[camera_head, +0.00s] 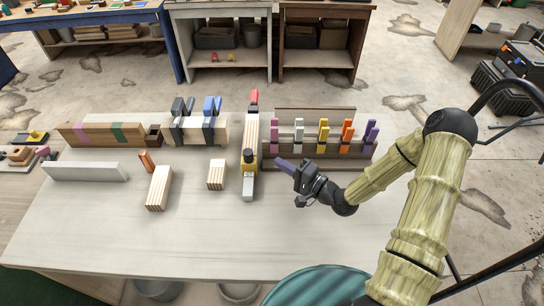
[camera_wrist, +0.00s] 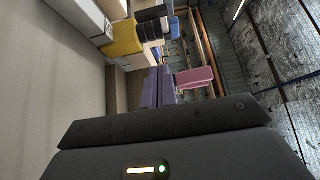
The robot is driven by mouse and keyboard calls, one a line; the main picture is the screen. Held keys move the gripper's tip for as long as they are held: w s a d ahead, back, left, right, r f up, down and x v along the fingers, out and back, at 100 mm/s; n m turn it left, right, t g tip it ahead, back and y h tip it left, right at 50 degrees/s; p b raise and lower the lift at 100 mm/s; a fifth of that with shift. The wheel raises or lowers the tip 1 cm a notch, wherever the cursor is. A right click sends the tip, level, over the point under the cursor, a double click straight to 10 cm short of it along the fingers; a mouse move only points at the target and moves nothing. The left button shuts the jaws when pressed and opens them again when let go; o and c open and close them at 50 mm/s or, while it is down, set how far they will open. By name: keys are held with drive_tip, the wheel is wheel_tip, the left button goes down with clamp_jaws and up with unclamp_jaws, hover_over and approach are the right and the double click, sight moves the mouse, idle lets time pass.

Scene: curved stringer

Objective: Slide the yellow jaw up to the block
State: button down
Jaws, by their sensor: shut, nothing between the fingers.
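A black knob (camera_head: 249,155) is on the jaw. In the wrist view the yellow jaw (camera_wrist: 122,36) is at the upper left. A small striped wood block (camera_head: 216,174) stands left of the bar, apart from the jaw; a larger striped block (camera_head: 159,188) stands further left. Which one is the task's block I cannot tell. My gripper (camera_head: 283,164), with purple fingers, is shut and empty, right of the jaw and apart from it. Its fingers (camera_wrist: 158,88) also show in the wrist view.
A rack (camera_head: 315,148) with several coloured clips stands behind my gripper. Left of the bar are a clamped beam (camera_head: 195,131), an orange peg (camera_head: 146,160) and a white bar (camera_head: 85,171). The table's front (camera_head: 190,238) is clear.

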drive_tip(key=p+x, duration=0.3)
drive_tip(key=x, duration=0.5)
drive_tip(key=shift+r, duration=0.1)
drive_tip(key=shift+w+a, duration=0.3)
drive_tip(key=shift+a, duration=0.35)
drive_tip(key=shift+s+f+b, duration=0.2)
drive_tip(key=shift+s+b, duration=0.1)
drive_tip(key=shift+s, duration=0.15)
drive_tip(key=shift+s+r, duration=0.1)
drive_tip(key=shift+s, duration=0.15)
drive_tip(key=shift+s+d, duration=0.1)
drive_tip(key=shift+d, duration=0.15)
drive_tip(key=v, duration=0.9)
drive_tip(key=shift+s+d+b, duration=0.15)
drive_tip(key=shift+s+b, duration=0.05)
drive_tip(key=shift+b, duration=0.2)
